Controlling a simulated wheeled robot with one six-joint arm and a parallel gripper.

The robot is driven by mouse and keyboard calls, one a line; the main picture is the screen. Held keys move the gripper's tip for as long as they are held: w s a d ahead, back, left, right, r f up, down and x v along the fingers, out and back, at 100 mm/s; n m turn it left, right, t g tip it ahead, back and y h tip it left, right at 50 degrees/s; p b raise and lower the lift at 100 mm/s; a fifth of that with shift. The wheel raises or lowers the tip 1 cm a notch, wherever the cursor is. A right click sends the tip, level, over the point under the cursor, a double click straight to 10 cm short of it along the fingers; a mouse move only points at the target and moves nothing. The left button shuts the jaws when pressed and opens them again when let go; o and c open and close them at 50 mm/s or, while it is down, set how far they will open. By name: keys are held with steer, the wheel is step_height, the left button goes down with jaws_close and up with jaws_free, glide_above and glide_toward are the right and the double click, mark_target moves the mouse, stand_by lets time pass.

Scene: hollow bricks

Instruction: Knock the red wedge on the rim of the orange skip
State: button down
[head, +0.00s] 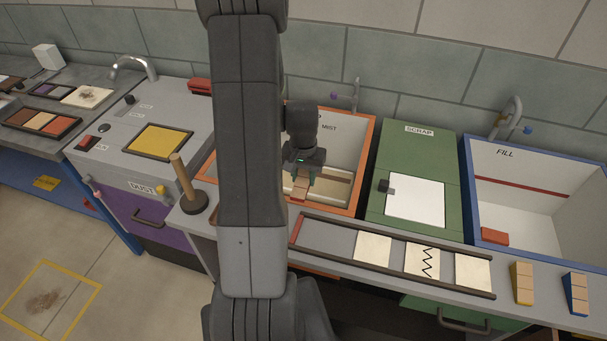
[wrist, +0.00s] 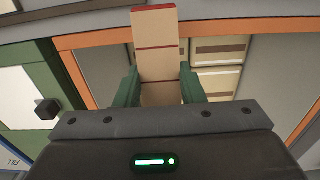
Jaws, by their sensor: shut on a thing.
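The red wedge (wrist: 155,45) is a tan, tapering block with thin red cross lines and a red end. My gripper (wrist: 160,92) is shut on it, one green finger on each side. In the head view my gripper (head: 302,180) points down at the front of the orange skip (head: 364,172), and the wedge (head: 299,191) shows below its fingers. In the wrist view the wedge's red end reaches across the line of the skip's orange rim (wrist: 92,40). I cannot tell whether the wedge touches the rim. My arm hides the skip's left part.
Pale slabs (wrist: 218,82) lie inside the skip. A rack with white tiles (head: 373,247) runs along the bench front. The green scrap box (head: 425,150) stands right of the skip. A yellow wedge (head: 522,283) and a blue wedge (head: 574,293) stand far right. A wooden-handled plunger (head: 188,185) stands left.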

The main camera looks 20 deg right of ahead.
step_height(320, 180, down, 6)
steer(key=b, duration=0.5)
steer(key=shift+s+f, duration=0.1)
steer(key=shift+f, duration=0.05)
step_height(320, 180, up, 7)
steer(key=p, duration=0.4)
stand_by(0.3)
step_height(320, 180, down, 7)
steer(key=b, duration=0.6)
step_height(320, 180, up, 7)
steer(key=p, duration=0.5)
steer(key=shift+r, duration=0.2)
steer(key=shift+f, duration=0.15)
